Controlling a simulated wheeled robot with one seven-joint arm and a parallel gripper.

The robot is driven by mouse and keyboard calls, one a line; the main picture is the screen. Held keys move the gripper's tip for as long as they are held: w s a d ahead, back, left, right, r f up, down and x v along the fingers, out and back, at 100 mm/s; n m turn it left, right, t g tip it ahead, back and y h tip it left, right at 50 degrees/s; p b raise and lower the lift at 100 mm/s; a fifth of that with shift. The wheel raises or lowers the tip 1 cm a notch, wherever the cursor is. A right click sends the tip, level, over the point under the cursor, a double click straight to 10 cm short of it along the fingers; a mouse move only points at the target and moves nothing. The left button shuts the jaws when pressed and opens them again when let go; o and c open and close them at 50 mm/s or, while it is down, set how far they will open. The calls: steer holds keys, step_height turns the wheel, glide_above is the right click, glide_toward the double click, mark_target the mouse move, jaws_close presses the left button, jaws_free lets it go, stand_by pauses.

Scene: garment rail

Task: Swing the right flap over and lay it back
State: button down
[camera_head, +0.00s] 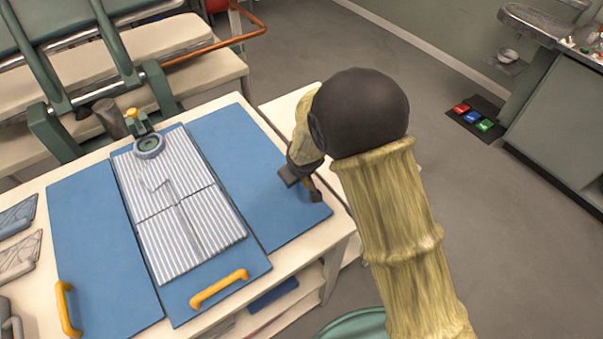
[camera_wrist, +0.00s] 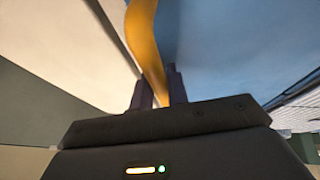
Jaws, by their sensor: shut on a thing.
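The blue right flap (camera_head: 240,160) looks flat on the table, beside the middle panel (camera_head: 245,270). A grey-and-white striped garment (camera_head: 180,215) lies as a narrow rectangle on the middle panel. My gripper (camera_head: 311,188) is at the flap's outer right edge, mostly behind my arm in the head view. In the wrist view my gripper (camera_wrist: 158,92) is shut on the right flap's yellow handle (camera_wrist: 146,45), with the blue flap (camera_wrist: 215,50) to the right of it.
The blue left flap (camera_head: 95,250) lies flat with its yellow handle (camera_head: 67,308) at the front. Another yellow handle (camera_head: 219,288) is on the middle panel. Grey items (camera_head: 14,262) lie at far left.

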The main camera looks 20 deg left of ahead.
steer(key=shift+d+f, duration=0.1)
steer(key=shift+f, duration=0.05)
steer(key=c, duration=1.4)
jaws_free()
steer(key=shift+o, duration=0.2)
steer(key=shift+s, duration=0.1)
steer(key=shift+s+r, duration=0.1)
steer(key=shift+r, duration=0.4)
steer(key=b+v, duration=0.1)
steer(key=v, duration=1.5)
steer(key=shift+d+r, duration=0.2)
